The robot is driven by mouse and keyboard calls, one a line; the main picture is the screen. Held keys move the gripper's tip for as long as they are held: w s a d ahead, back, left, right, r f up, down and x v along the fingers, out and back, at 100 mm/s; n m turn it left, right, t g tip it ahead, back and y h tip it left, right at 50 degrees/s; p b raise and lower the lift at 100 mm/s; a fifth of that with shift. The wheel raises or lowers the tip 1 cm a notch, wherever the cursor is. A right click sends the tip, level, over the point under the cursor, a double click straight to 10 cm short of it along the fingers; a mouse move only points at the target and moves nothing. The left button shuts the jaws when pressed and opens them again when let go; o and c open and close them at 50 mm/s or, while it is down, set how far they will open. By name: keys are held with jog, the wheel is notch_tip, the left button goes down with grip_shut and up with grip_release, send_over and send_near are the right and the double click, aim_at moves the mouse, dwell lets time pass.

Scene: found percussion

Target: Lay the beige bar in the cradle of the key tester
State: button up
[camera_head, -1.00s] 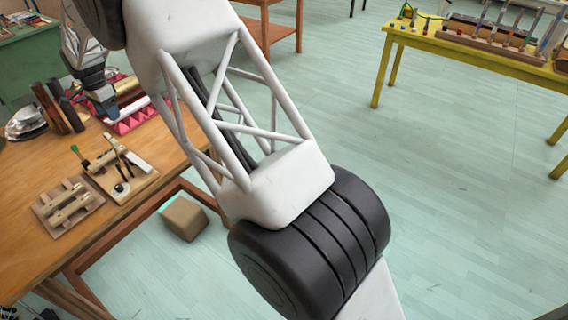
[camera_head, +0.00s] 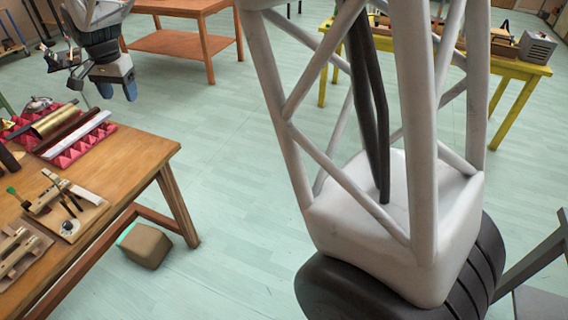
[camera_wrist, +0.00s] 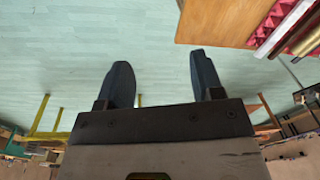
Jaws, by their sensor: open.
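My gripper (camera_head: 117,90) is open and empty, high over the floor beyond the table's far right corner. In the wrist view its two blue fingers (camera_wrist: 160,68) stand apart with only floor between them. What looks like the key tester (camera_head: 72,222) is a wooden board with a green-tipped stick, posts and a round dial, near the table's right edge. A pale bar (camera_head: 86,194) lies at its right. Another pale bar (camera_head: 76,134) lies on the pink ridged rack (camera_head: 66,158). I cannot tell which pale bar is the beige one, or see the cradle clearly.
A dark red bar (camera_head: 68,130) and a brass tube (camera_head: 54,120) share the rack. A second wooden fixture (camera_head: 18,255) stands at the table's near left. A brown box (camera_head: 145,246) is on the floor. The wooden table's (camera_head: 140,152) far right corner is bare.

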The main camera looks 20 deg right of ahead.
jog(key=s+d+r+n, duration=0.1)
jog(key=s+d+r, duration=0.1)
jog(key=s+d, duration=0.8)
jog(key=s+d+r+n, duration=0.1)
jog(key=s+d+r, duration=0.2)
jog(key=s+d, duration=0.7)
jog(key=s+d+f+n, duration=0.1)
jog(key=s+d+f, duration=0.1)
jog(key=s+d, duration=0.2)
jog(key=s+d+f+n+t, duration=0.1)
jog(key=s+d+f, duration=0.1)
jog(key=s, duration=0.8)
jog(key=s+d+f+n, duration=0.1)
jog(key=s+d+f, duration=0.1)
jog(key=s+d, duration=0.3)
jog(key=s, duration=0.2)
jog(key=shift+s+d+f+t+h, duration=0.3)
jog(key=shift+d+f, duration=0.05)
jog(key=shift+f, duration=0.05)
